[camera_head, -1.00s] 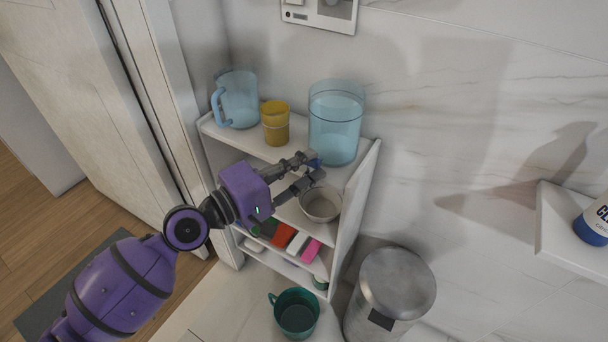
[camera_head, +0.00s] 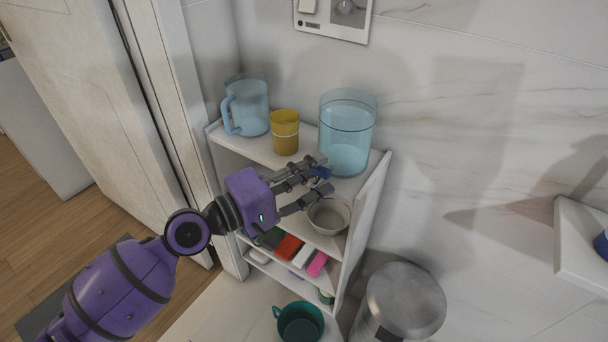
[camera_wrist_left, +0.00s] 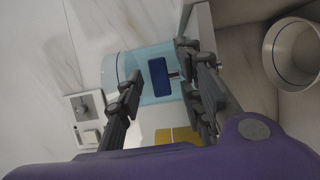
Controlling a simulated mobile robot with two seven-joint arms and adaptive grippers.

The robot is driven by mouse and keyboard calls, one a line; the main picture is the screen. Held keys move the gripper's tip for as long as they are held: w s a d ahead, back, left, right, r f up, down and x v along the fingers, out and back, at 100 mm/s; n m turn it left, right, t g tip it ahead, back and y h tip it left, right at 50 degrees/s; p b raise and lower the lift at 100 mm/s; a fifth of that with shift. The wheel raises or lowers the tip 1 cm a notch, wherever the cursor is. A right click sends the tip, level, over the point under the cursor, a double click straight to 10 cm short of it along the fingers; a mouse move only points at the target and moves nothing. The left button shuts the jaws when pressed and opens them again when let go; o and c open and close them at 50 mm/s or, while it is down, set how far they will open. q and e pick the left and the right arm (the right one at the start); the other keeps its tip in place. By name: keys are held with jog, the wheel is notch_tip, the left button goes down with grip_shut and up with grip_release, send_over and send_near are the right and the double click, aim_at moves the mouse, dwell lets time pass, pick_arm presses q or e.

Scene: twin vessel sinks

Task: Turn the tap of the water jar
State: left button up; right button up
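The water jar (camera_head: 347,135) is a clear blue cylinder on the top shelf at its right end; it also shows in the left wrist view (camera_wrist_left: 137,68). Its tap (camera_wrist_left: 159,78) is a dark blue handle that faces my left gripper in the wrist view. In the head view the tap (camera_head: 320,172) is a small blue piece by the upper finger. My left gripper (camera_head: 314,179) is open, its fingers spread to either side of the tap in the wrist view (camera_wrist_left: 155,88). I cannot tell whether a finger touches it. My right gripper is not in view.
A yellow cup (camera_head: 285,132) and a blue pitcher (camera_head: 247,108) stand left of the jar. A grey bowl (camera_head: 328,216) sits on the shelf below. A green mug (camera_head: 299,322) and a metal bin (camera_head: 402,302) stand low in front. The shelf's side panel (camera_head: 368,208) bounds the right.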

pick_arm(q)
jog(key=v, duration=1.2)
